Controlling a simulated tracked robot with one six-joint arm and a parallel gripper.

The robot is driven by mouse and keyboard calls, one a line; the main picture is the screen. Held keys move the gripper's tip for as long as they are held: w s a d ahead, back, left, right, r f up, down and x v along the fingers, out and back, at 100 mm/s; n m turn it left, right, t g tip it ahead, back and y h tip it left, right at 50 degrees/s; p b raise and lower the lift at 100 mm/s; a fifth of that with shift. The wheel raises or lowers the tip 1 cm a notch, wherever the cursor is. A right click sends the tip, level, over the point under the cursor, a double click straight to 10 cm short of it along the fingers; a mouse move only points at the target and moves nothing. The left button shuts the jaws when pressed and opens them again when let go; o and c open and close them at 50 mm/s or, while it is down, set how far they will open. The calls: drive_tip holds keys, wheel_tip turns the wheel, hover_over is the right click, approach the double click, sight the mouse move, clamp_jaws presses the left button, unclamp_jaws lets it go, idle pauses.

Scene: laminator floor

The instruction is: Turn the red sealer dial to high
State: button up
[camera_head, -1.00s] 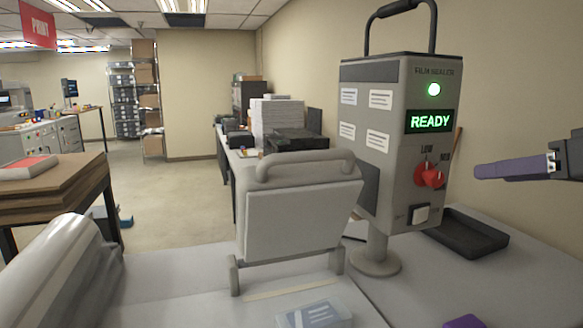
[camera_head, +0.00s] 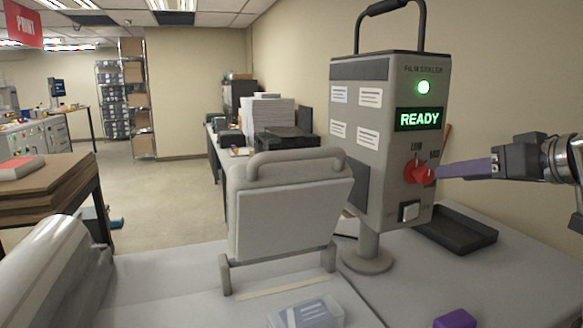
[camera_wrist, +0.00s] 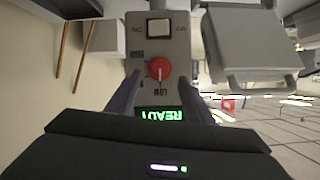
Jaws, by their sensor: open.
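The film sealer (camera_head: 380,190) is a grey upright box on a stand, with a lit green READY screen. Its red dial (camera_head: 420,174) sits below the screen, with a LOW label above it and a second label to its right. My gripper (camera_head: 438,172), with purple fingers, reaches in from the right and its tip overlaps the dial. In the wrist view, upside down, the dial (camera_wrist: 159,69) shows a white pointer line that appears to be on the LOW side. The open fingers (camera_wrist: 163,78) lie either side of the dial; contact cannot be told.
A white rocker switch (camera_head: 409,211) is below the dial. A black tray (camera_head: 457,232) lies right of the stand. A grey hinged press lid (camera_head: 290,205) stands left of the sealer. A purple block (camera_head: 455,319) and a clear box (camera_head: 307,314) are on the table.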

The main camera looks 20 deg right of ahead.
sight(429, 176)
drive_tip(key=x, duration=0.7)
drive_tip(key=shift+w+f, duration=0.15)
drive_tip(key=shift+w, duration=0.2)
drive_tip(key=shift+c, duration=0.3)
drive_tip(key=c, duration=0.9)
drive_tip(key=shift+d, duration=0.3)
drive_tip(key=shift+c, duration=0.4)
drive_tip(key=shift+a, duration=0.15)
